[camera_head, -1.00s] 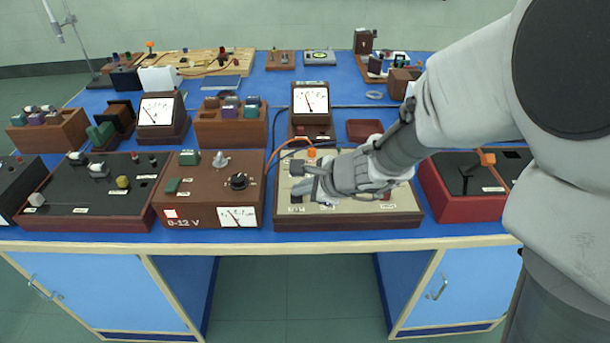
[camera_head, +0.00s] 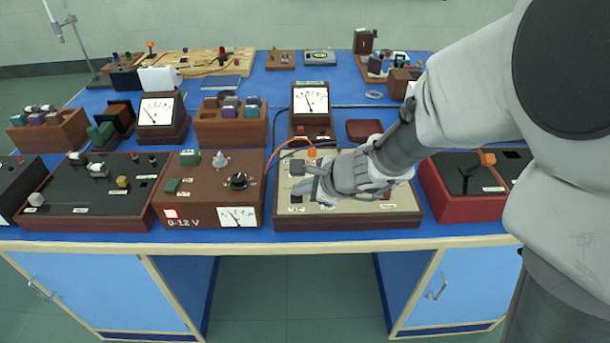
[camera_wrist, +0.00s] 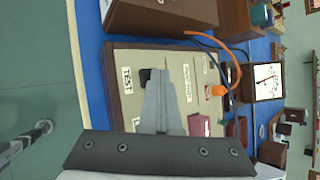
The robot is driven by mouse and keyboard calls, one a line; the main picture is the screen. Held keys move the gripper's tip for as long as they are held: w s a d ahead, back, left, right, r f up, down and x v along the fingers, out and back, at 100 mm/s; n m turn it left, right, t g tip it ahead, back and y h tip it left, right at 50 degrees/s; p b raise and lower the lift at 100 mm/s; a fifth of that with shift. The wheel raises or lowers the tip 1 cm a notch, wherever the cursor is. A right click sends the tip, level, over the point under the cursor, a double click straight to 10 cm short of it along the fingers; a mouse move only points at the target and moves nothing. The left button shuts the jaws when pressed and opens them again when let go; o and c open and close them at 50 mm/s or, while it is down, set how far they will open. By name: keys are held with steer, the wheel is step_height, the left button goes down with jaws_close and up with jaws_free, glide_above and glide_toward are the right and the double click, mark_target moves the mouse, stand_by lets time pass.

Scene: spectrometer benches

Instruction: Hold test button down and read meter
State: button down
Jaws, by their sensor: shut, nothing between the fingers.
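The beige test panel (camera_head: 345,210) sits at the bench's front middle. Its black test button (camera_wrist: 145,76) shows beside the TEST label (camera_wrist: 126,80) in the wrist view, partly hidden by my fingers. My gripper (camera_wrist: 158,75) is shut and empty, its tips at the button's edge; I cannot tell whether they press it. In the head view my gripper (camera_head: 299,188) is low over the panel's left part. The upright meter (camera_head: 310,100) stands behind the panel, its needle near mid-scale, the numbers too small to read. It also shows in the wrist view (camera_wrist: 266,82).
A brown 0-12 V supply (camera_head: 212,196) with a knob and small dial stands left of the panel. A red-sided box (camera_head: 462,205) stands to its right. Orange and black leads (camera_head: 273,150) run behind the panel. Another meter (camera_head: 160,115) stands farther left.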

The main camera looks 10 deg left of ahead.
mark_target(301, 199)
stand_by(0.4)
steer(key=shift+r+p, duration=0.65)
steer(key=shift+r, duration=0.2)
steer(key=shift+r, duration=0.15)
step_height(301, 199, up, 5)
steer(key=p, duration=0.4)
